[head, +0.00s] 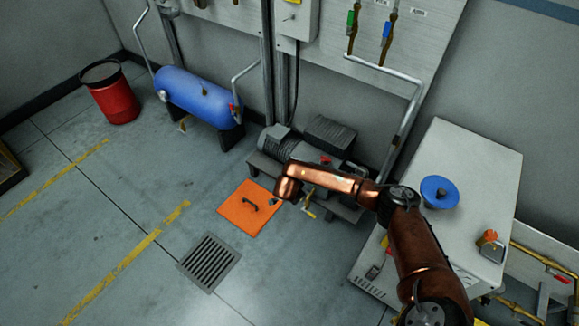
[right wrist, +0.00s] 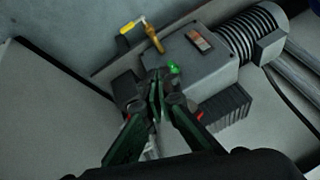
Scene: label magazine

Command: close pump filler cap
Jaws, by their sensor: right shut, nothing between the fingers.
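The grey pump and motor unit (head: 290,147) sits low against the wall in the head view, partly covered by my right arm. Its body (right wrist: 205,70) and ribbed motor (right wrist: 250,33) fill the upper part of the right wrist view. A small bright green part (right wrist: 174,68) shows on the pump just past my fingertips; I cannot tell whether it is the filler cap. My right gripper (right wrist: 157,88) is shut and empty, its tips over the pump's near end. Whether they touch it is unclear. My left gripper is out of view.
A brass valve with a yellow handle (right wrist: 132,27) is beside the pump. An orange floor plate (head: 248,213) and a floor grate (head: 209,262) lie in front. A white cabinet (head: 470,165) stands right, a blue tank (head: 195,95) left. The floor at left is mostly clear.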

